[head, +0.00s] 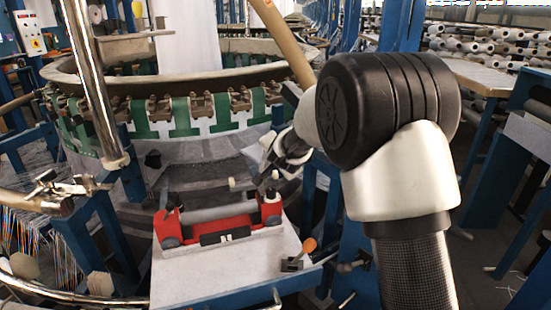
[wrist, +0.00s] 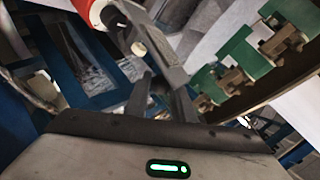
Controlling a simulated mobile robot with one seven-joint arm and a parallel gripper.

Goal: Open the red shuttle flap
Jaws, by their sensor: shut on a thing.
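The red shuttle (head: 240,222) lies on a small white-topped stand in the head view, and its red end (wrist: 98,13) shows at the top of the wrist view. A long dark grey bar, which looks like the shuttle's flap (head: 205,193), spans above the red body, apart from it along the middle. In the wrist view the flap (wrist: 152,47) runs down to my gripper (wrist: 165,88), whose fingers are shut on its near end. In the head view my gripper (head: 272,168) is at the shuttle's right end, small and partly dark against the loom.
The white stand top (head: 180,285) has an orange-handled lever (head: 309,245) at its right edge. The circular loom's ring with green straps (head: 140,117) curves close behind. A shiny upright pole (head: 92,80) stands at left. Blue frames crowd both sides.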

